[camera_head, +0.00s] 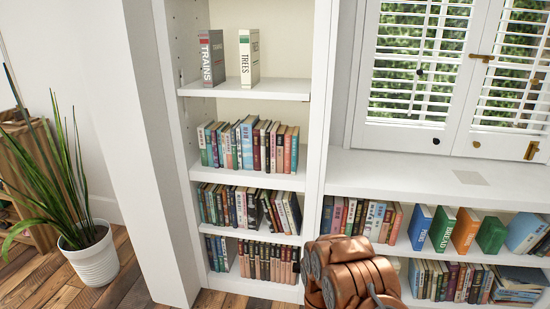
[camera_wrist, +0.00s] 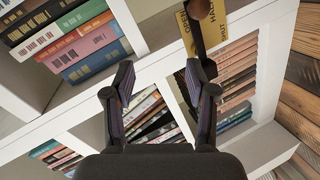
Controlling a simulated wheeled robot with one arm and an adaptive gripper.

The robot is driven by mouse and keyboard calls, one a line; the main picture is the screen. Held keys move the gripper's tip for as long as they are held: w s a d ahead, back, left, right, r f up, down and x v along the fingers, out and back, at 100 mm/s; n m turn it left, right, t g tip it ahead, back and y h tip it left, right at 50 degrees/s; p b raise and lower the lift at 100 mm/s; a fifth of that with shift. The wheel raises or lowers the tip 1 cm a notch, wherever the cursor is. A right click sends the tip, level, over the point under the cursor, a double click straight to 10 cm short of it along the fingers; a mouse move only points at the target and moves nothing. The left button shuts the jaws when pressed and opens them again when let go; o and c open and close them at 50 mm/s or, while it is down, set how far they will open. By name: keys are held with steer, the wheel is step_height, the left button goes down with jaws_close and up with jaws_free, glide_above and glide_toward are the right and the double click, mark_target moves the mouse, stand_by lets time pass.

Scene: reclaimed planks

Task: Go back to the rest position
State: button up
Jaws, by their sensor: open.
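My gripper (camera_wrist: 160,72) shows in the wrist view with its two dark fingers spread apart and nothing held between them. Behind the fingers are a white shelf edge and rows of books, seen at a tilt. In the head view my copper-coloured arm (camera_head: 352,277) rises at the bottom, in front of the lower shelves; my gripper cannot be made out there. The white bookcase (camera_head: 318,130) has two books on its upper shelf: a grey book marked TRAINS (camera_head: 212,58) and a white book marked TREES (camera_head: 249,58). Both stand upright.
A potted plant (camera_head: 97,262) stands on the plank floor at left. A low bookcase top (camera_head: 400,172) runs right under a shuttered window (camera_head: 425,60). A yellow lettered piece (camera_wrist: 240,15) and a dark bar cross the wrist view's top; I cannot tell what they are.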

steer(key=s+a+r+m+g+y+p, duration=0.1)
steer(key=s+r+m+g+p, duration=0.2)
steer(key=r, duration=0.8)
steer(key=s+a+r+m+g+y+p, duration=0.1)
steer(key=s+a+r+g+p, duration=0.1)
steer(key=s+r+p, duration=0.6)
steer(key=s+a+r+m+g+y+p, duration=0.1)
steer(key=r+m+g+p, duration=0.15)
steer(key=r, duration=1.05)
steer(key=s+d+r+m+g+p, duration=0.1)
steer(key=s+r+p, duration=0.3)
steer(key=s+r, duration=0.5)
steer(key=s+d+r+m+g+p, duration=0.1)
steer(key=s+r+g+p, duration=0.3)
steer(key=s+r, duration=0.5)
steer(key=s+d+r+m+g+p, duration=0.2)
steer(key=s+r, duration=0.7)
steer(key=s, duration=1.1)
steer(key=m+g+p, duration=0.1)
steer(key=p, duration=0.1)
steer(key=shift+s+r+p, duration=0.15)
steer(key=shift+p, duration=0.25)
